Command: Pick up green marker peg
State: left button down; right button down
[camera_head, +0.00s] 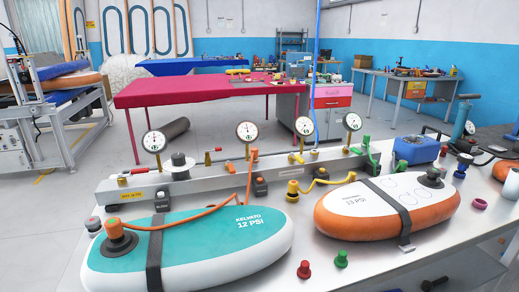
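The green marker peg (341,259) stands upright on the pale workbench near its front edge. It is small, with a wider base and a narrower knob on top. A similar red peg (304,269) stands just to its left, apart from it. Neither of my grippers can be made out in the head view, and nothing touches the green peg.
A teal inflatable board (200,240) lies left of the pegs; an orange and white board (385,212) lies behind and to the right. A gauge manifold (220,170) with hoses runs behind. Bare bench surrounds the pegs' front.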

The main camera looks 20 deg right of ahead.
aim_at(341, 261)
jog(key=z, duration=1.25)
